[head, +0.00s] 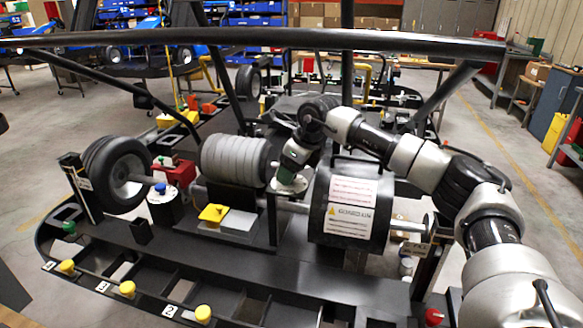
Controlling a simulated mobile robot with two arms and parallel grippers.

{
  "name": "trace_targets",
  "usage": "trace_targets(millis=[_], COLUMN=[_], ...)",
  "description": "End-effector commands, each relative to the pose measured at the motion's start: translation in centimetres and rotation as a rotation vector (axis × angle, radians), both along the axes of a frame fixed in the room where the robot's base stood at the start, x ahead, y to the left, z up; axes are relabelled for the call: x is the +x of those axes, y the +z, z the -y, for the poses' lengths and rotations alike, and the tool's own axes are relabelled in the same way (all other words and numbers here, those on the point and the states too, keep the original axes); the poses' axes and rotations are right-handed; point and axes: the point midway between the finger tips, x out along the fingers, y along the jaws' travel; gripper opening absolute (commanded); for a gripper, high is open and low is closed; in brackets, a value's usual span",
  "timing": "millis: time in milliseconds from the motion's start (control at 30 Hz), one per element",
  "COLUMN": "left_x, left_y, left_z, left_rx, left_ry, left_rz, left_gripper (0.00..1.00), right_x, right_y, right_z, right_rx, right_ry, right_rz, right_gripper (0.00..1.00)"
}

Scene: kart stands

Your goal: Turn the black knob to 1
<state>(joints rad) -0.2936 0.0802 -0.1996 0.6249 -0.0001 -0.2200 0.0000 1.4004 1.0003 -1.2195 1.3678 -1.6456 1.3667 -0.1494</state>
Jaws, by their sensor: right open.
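My right arm comes in from the right edge and reaches over the kart stand to its middle. My right gripper (288,184) is at the end of this arm, pointing down between the ribbed grey cylinder (236,160) and the black drum (350,212). It is open, but its fingertips are small and hard to make out. I cannot pick out the black knob for certain; it may be hidden by the arm or the drum. Small white number plates (170,311) lie along the front rail, too small to read surely. My left gripper is not in view.
A wheel (117,174) stands at the left of the black stand frame. Yellow caps (127,289) line its front edge, and a red button (433,316) is at the front right. A dark bar (250,38) crosses above. Grey floor is free at the right.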

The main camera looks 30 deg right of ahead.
Motion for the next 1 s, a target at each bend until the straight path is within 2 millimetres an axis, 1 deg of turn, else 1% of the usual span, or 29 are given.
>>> trace_targets(millis=[33, 100, 267, 300, 433, 600, 833, 1000], left_x=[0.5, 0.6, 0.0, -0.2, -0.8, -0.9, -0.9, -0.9], left_y=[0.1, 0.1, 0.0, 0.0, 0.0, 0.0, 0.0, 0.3], left_z=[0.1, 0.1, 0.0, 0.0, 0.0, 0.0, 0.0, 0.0], left_rx=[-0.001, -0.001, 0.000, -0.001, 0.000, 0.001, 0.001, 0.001], left_ry=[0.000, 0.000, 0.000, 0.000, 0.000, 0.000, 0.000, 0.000], left_rz=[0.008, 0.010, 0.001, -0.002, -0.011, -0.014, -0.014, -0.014], left_gripper=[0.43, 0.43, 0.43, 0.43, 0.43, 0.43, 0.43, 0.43], right_x=[0.1, 0.1, 0.1, 0.1, 0.1, 0.1, 0.1, 0.2], right_y=[-0.2, -0.2, -0.3, -0.2, -0.2, -0.2, -0.2, -0.1], right_z=[0.0, -0.1, -0.1, -0.1, -0.1, -0.1, 0.0, 0.0], right_rx=[0.000, 0.000, 0.000, 0.000, 0.000, 0.000, 0.000, 0.001], right_ry=[0.000, 0.000, 0.001, 0.001, 0.001, 0.001, 0.017, 0.078], right_rz=[0.000, 0.000, 0.001, 0.001, 0.001, 0.001, 0.001, 0.002], right_gripper=[0.65, 0.65, 0.65, 0.63, 0.43, 0.17, 0.16, 0.16])
